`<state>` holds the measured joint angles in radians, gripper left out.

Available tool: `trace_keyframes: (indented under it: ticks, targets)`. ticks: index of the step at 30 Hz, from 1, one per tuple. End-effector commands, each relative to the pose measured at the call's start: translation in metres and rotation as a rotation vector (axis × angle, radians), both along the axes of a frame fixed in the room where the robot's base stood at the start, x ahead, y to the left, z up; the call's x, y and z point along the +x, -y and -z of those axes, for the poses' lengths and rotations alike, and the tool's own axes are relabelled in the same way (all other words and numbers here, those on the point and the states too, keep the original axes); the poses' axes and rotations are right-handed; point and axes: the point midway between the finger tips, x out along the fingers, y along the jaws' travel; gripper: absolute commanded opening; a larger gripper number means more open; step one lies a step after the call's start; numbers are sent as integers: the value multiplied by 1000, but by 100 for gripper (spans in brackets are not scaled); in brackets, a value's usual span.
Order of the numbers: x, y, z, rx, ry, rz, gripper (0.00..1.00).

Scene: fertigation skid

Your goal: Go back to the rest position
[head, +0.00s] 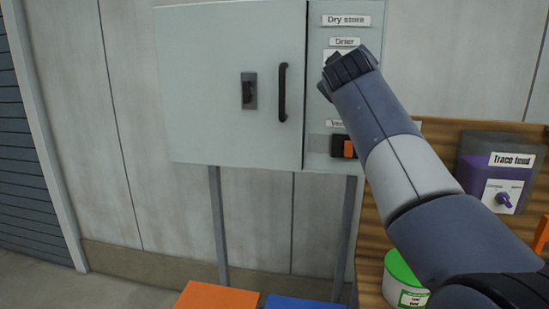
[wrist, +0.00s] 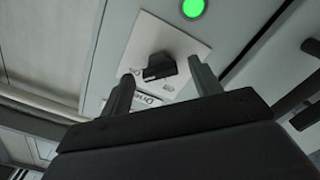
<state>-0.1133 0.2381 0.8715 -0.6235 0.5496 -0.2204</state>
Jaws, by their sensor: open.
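My gripper (wrist: 161,68) is open in the wrist view, with one finger on each side of a black knob (wrist: 160,66) on a pale plate. I cannot tell whether the fingers touch the knob. In the head view my arm reaches up from the lower right, and its dark end (head: 349,66) is in front of the cabinet's right-hand panel, just below the "Drier" label (head: 345,42). The arm end hides most of the plate there, and the fingers are mostly hidden.
The grey cabinet (head: 225,85) has a black handle (head: 282,92) and a latch (head: 249,91). An orange-black switch (head: 343,146) sits low on the panel. A green lamp (wrist: 193,8) is lit. A "Trace feed" unit (head: 500,175) and green-lidded tub (head: 404,280) stand right, near my arm.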

Motion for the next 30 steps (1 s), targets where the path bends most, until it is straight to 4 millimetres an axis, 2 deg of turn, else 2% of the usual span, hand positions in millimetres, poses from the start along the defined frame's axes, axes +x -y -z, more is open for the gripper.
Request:
trace_keyframes:
  ticks: [17, 23, 30]
  targets:
    - [-2, -1, 1, 3, 3, -1, 60]
    - [-28, -6, 2, 2, 3, -2, 60]
    - [-73, -15, 2, 2, 2, -3, 60]
